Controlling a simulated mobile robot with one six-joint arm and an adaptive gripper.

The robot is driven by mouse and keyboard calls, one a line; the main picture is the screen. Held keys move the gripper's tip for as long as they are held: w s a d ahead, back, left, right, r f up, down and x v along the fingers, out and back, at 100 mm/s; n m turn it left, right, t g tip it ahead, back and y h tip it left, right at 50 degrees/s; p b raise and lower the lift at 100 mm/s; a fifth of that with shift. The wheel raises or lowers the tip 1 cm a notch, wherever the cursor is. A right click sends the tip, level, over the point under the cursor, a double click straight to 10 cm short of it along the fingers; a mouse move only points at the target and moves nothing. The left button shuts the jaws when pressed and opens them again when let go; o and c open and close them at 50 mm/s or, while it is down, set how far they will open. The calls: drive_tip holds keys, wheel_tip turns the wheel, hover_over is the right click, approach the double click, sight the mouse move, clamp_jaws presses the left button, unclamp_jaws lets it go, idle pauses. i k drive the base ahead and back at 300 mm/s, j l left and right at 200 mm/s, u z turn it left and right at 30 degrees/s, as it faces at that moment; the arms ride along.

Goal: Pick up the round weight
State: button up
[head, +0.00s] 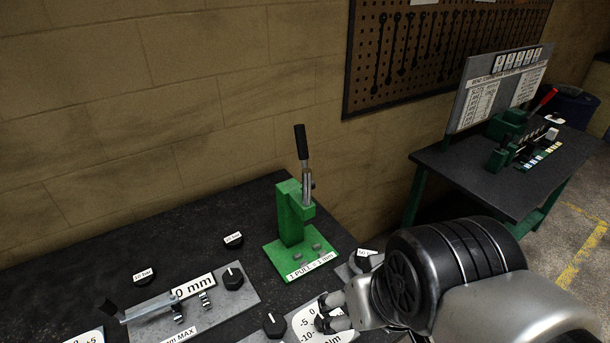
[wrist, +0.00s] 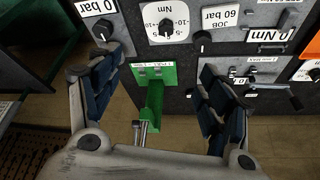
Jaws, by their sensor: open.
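I cannot make out a thing that is clearly a round weight. Two low round black pieces with white labels stand on the dark bench, one at the left (head: 145,275) and one nearer the wall (head: 233,240); I cannot tell whether they are weights or knobs. My gripper (head: 338,310) is at the bench's front right, partly hidden by its own wrist. In the wrist view its two fingers are wide apart, with nothing held between them (wrist: 160,68). Beyond the gap is a green lever press (wrist: 155,95), which stands upright in the head view (head: 292,215).
A grey panel (head: 245,297) with a dial and crank lies at the bench's left. A white gauge plate with a black knob (head: 274,325) is close to my gripper. A second table (head: 460,175) with a sign board stands at the right. A brick wall closes the back.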

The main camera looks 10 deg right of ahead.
sight(143, 277)
drive_tip(key=u, duration=1.25)
